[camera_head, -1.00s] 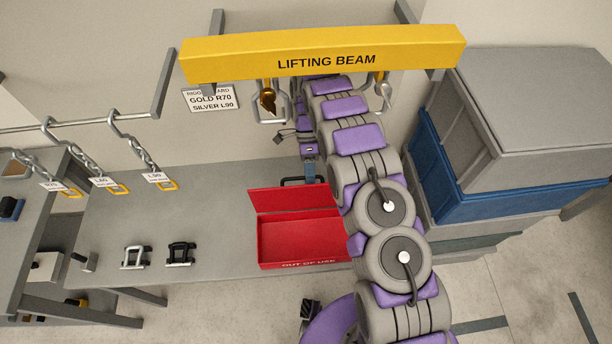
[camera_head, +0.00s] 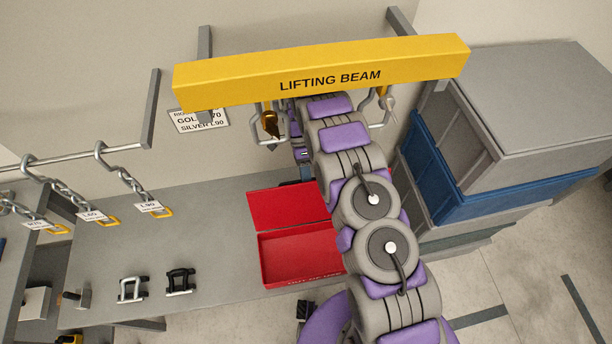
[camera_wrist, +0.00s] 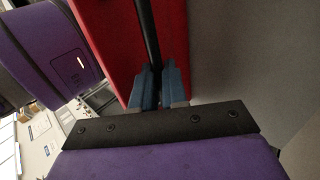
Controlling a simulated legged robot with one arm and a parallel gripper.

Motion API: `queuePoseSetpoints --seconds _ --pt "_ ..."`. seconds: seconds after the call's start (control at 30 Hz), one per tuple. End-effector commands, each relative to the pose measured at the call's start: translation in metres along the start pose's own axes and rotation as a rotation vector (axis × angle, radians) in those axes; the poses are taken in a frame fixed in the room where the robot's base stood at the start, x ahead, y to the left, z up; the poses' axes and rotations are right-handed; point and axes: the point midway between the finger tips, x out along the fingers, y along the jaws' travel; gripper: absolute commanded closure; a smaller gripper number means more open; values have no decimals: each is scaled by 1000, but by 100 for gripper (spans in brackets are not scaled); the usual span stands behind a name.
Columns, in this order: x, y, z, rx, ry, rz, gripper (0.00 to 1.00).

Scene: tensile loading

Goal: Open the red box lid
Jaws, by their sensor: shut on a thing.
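The red box (camera_head: 300,281) stands on the grey bench with its inside showing, empty as far as I can see. Its red lid (camera_head: 287,207) is swung up and back at the rear edge. My arm hides the box's right side. In the wrist view, the blue fingers of my gripper (camera_wrist: 160,82) are closed around the black bar handle (camera_wrist: 148,35), with the red lid (camera_wrist: 105,40) beside it. In the head view, my gripper is mostly hidden behind my arm.
A yellow lifting beam (camera_head: 320,75) with hooks hangs above the bench. Black (camera_head: 180,281) and silver (camera_head: 132,289) shackles lie left of the box. Tagged chains (camera_head: 125,178) hang from a rail at left. A blue and grey cabinet (camera_head: 470,175) stands at right.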

Motion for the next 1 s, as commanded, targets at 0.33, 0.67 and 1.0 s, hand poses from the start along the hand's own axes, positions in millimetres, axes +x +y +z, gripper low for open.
queuePoseSetpoints --seconds 0.33,0.67,1.0 --pt "16 1 2 -4 2 37 100" --pt "9 3 1 -2 1 20 62" --pt "4 4 -1 -2 -1 11 62"
